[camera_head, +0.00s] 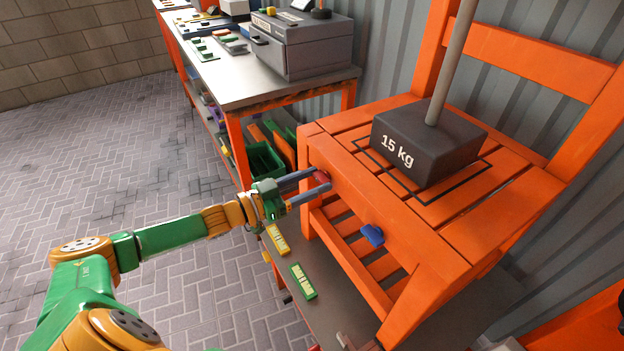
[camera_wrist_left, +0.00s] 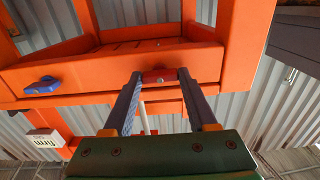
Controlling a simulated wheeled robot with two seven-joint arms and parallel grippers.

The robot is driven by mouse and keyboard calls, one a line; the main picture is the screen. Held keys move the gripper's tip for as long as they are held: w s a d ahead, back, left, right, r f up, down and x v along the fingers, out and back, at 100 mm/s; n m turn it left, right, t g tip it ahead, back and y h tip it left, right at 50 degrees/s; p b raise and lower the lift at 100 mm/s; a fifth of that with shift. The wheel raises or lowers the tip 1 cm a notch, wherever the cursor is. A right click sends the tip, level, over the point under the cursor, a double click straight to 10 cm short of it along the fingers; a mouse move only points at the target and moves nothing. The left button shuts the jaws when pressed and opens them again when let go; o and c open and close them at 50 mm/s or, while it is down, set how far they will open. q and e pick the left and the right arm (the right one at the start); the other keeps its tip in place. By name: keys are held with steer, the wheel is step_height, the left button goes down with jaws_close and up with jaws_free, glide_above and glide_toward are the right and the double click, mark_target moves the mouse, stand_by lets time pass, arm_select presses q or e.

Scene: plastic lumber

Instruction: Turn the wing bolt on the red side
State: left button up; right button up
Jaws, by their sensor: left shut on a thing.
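The red wing bolt (camera_head: 320,177) is on the front rail of the orange chair (camera_head: 345,205), toward its left end. My left gripper (camera_head: 322,180) reaches it from the left, its two fingers on either side of the bolt. In the left wrist view the fingers (camera_wrist_left: 160,78) are closed on the red wing bolt (camera_wrist_left: 158,75), which is partly hidden between the tips. A blue wing bolt (camera_head: 372,235) is on the same rail to the right, and it also shows in the left wrist view (camera_wrist_left: 42,85). My right gripper is not in view.
A dark 15 kg weight (camera_head: 425,145) with a grey pole stands on the chair seat. A workbench (camera_head: 240,85) with a grey machine stands behind left. The paved floor at left is clear.

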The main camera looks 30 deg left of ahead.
arm_select(q)
steer(key=o, duration=1.4)
steer(key=shift+c, duration=0.2)
steer(key=p+v, duration=0.1)
steer(key=v, duration=0.6)
steer(key=shift+p, duration=0.3)
steer(key=shift+a, duration=0.1)
